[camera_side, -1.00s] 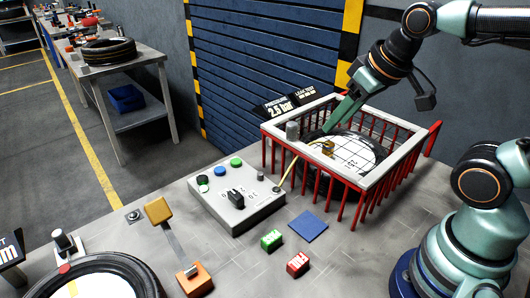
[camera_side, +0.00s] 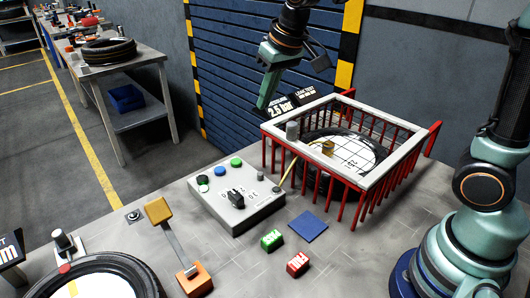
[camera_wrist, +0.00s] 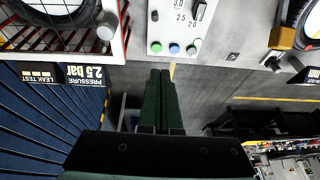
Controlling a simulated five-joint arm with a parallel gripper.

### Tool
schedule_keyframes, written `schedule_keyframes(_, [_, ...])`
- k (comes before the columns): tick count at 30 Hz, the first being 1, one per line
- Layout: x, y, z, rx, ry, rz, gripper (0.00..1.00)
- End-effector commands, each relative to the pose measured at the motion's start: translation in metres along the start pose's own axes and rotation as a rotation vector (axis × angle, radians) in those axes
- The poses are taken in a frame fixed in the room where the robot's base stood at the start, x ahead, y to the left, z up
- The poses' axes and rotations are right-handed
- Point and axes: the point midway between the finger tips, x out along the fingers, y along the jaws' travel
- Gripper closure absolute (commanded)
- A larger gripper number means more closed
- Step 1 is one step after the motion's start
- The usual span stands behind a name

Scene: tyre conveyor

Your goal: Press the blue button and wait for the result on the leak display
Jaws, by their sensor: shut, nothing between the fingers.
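The blue button (camera_side: 219,172) sits between two other buttons on the grey control box (camera_side: 260,208). In the wrist view the blue button (camera_wrist: 174,49) lies ahead of my fingertips. The leak display (camera_side: 306,93) stands behind the red cage and shows only dash-like marks; it also shows upside down in the wrist view (camera_wrist: 38,76). The pressure display (camera_side: 280,108) beside it reads 2.5 bar. My gripper (camera_side: 262,106) is shut and empty, raised in the air behind the control box and left of the cage, apart from the button. Its closed fingers (camera_wrist: 160,74) show in the wrist view.
The red-barred cage (camera_side: 292,128) with a white rim holds a tyre (camera_side: 311,151) right of the box. A green block (camera_side: 271,240), a red FAIL block (camera_side: 297,263) and a blue pad (camera_side: 309,226) lie in front. A lever (camera_side: 158,210) stands left.

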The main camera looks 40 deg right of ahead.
Motion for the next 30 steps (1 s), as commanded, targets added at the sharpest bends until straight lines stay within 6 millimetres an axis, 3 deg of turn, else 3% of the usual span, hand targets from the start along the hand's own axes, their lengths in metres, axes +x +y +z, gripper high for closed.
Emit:
schedule_keyframes(6, [0.041, -0.025, -0.031, -0.002, -0.045, -0.008, 1.00])
schedule_keyframes(15, [0.085, -0.050, -0.052, 0.000, -0.080, -0.012, 1.00])
schedule_keyframes(30, [0.094, -0.055, -0.056, 0.001, -0.086, -0.013, 1.00])
